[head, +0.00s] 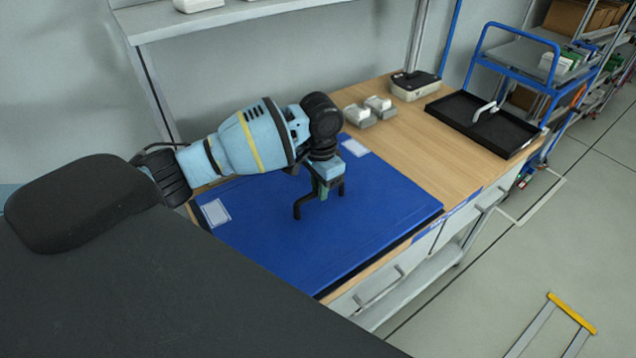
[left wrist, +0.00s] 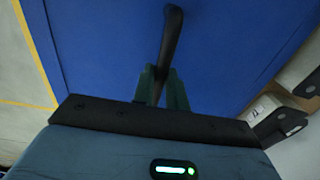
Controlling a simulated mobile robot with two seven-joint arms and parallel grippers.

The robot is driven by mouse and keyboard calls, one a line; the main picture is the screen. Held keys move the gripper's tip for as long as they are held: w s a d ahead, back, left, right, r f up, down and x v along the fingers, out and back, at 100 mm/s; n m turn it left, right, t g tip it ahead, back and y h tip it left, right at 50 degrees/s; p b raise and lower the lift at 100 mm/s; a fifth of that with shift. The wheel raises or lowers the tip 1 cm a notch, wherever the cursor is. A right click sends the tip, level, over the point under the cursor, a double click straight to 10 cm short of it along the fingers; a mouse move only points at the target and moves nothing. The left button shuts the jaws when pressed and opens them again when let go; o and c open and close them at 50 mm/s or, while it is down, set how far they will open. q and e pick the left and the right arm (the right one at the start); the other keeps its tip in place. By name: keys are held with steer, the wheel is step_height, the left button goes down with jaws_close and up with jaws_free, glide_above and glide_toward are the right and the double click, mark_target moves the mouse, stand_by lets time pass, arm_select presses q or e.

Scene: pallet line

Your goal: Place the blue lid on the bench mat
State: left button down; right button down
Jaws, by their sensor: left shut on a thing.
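The blue lid (head: 385,205) is a wide flat panel with white labels and a black handle (head: 298,208). It lies flat over the wooden bench; I cannot tell whether it touches the surface below. My left gripper (head: 323,193) points down at the middle of the lid and is shut on its handle. In the left wrist view the greenish fingers (left wrist: 162,88) close around the black handle bar (left wrist: 172,35), above the blue lid (left wrist: 110,45). A dark strip (head: 352,275) shows under the lid's front edge; the bench mat is otherwise hidden. My right gripper is out of view.
Grey-white blocks (head: 370,112), a grey case (head: 415,85) and a black tray (head: 483,123) stand on the bench (head: 425,147) right of the lid. A shelf (head: 215,22) hangs behind. A blue trolley (head: 520,50) stands at the far right.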

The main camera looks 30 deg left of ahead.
arm_select(q)
steer(key=shift+a+f, duration=0.15)
steer(key=shift+f, duration=0.15)
steer(key=shift+s+d, duration=0.15)
steer(key=shift+d, duration=0.05)
steer(key=c, duration=1.4)
jaws_free()
steer(key=shift+f, duration=0.1)
step_height(320, 180, up, 12)
